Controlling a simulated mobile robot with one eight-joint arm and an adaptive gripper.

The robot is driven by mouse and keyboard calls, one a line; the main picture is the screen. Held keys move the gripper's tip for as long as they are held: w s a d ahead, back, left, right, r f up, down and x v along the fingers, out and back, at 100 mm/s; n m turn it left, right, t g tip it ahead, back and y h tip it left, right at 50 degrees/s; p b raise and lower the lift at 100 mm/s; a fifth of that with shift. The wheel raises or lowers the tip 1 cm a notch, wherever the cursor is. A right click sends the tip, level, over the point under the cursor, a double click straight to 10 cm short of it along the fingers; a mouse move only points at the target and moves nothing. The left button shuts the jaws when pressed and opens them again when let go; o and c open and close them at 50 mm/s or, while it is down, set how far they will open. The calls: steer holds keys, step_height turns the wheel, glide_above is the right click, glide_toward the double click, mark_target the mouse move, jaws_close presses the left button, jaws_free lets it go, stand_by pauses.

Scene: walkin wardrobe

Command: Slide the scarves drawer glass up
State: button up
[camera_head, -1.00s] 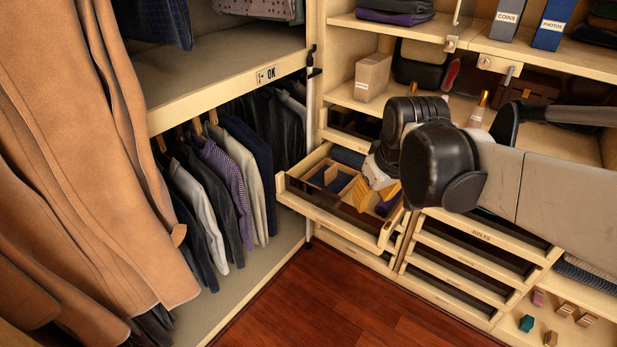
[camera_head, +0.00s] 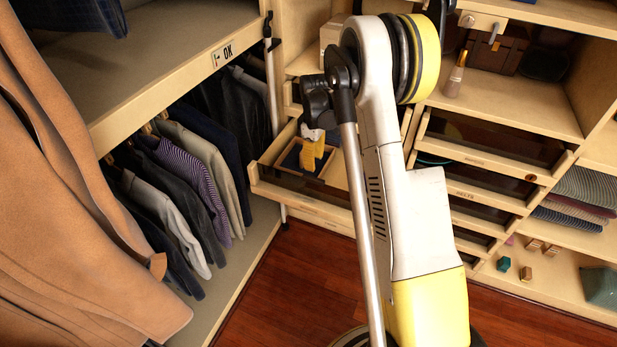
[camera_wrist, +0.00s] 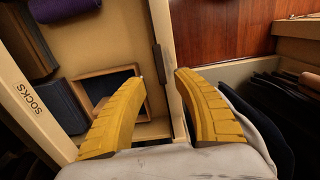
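A wooden drawer with a dark glass front (camera_head: 300,184) is pulled out at the left of the cabinet. I cannot read a scarves label on it. My yellow gripper (camera_head: 312,150) is over its left part, fingers pointing down. In the wrist view my gripper (camera_wrist: 162,77) has its fingertips apart, one on each side of the drawer's front wall (camera_wrist: 163,20), with nothing held. I cannot tell whether they touch it. A dark strip (camera_wrist: 158,64) lies on that wall. Inside are a wooden divider box (camera_wrist: 107,72) and a purple roll (camera_wrist: 64,8).
A rail marked SOCKS (camera_wrist: 30,98) runs along the cabinet side. Closed glass-front drawers (camera_head: 483,182) are at the right. Hanging clothes (camera_head: 190,180) and a brown coat (camera_head: 70,190) are at the left. Bare wood floor (camera_head: 285,290) lies in front. My arm hides the drawer's right part.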

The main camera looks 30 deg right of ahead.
mark_target(314, 178)
step_height(314, 178, down, 9)
steer(key=b, duration=0.3)
steer(key=shift+r, duration=0.1)
jaws_close()
